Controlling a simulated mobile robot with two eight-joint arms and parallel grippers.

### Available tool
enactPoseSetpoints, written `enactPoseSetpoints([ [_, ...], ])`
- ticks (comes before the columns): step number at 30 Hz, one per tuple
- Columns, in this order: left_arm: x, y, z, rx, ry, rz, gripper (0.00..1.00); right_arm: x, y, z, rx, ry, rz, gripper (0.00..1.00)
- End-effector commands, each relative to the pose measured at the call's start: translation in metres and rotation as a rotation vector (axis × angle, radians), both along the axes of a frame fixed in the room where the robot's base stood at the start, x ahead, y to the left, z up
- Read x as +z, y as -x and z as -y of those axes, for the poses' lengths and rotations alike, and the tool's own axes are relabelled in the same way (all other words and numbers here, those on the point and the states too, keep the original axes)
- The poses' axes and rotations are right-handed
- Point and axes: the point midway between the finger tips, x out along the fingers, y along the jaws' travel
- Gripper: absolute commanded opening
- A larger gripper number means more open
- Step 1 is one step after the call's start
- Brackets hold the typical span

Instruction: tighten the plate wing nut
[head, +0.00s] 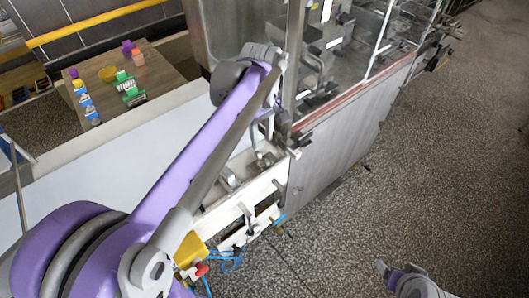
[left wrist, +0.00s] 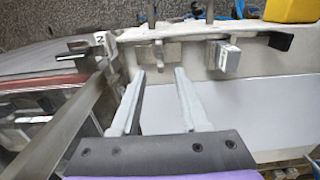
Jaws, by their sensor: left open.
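I cannot make out the plate wing nut for certain in either view. My left gripper (left wrist: 160,72) is open and empty in the left wrist view, its two pale fingers reaching toward a white machine frame (left wrist: 190,62). A metal bar with a dark end (left wrist: 280,40) crosses beyond the fingertips, and a small grey block (left wrist: 228,58) sits below it to the right. A white tag (left wrist: 99,38) marked 2 is at the left. In the head view my left arm reaches over the frame (head: 265,185) and mostly hides that gripper. Part of my right arm shows at the bottom right.
A glass-sided machine (head: 340,60) with a steel side panel (head: 335,140) stands beyond the frame. A white belt (head: 110,160) runs left. A wooden table (head: 150,75) holds coloured items. A yellow box (head: 190,250) and blue hoses (head: 230,260) are below. Floor at right is clear.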

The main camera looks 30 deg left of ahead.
Motion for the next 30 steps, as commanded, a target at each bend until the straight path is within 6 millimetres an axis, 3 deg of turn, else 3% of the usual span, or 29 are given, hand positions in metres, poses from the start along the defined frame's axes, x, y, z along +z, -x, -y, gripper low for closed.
enactPoseSetpoints([
  [6,-0.044,0.0,0.0,-0.001,0.0,0.0,0.45,-0.004,0.002,0.0,0.0,0.0,-0.003,0.77],
  [12,-0.069,0.0,0.0,-0.002,-0.001,0.001,0.45,-0.006,0.003,0.0,0.0,0.0,-0.005,0.77],
  [24,-0.076,0.0,0.0,-0.002,-0.001,0.001,0.45,-0.006,0.003,0.0,0.0,0.0,-0.005,0.77],
  [30,-0.076,0.0,0.0,-0.002,-0.001,0.001,0.09,-0.006,0.003,0.0,0.0,0.0,-0.005,0.77],
])
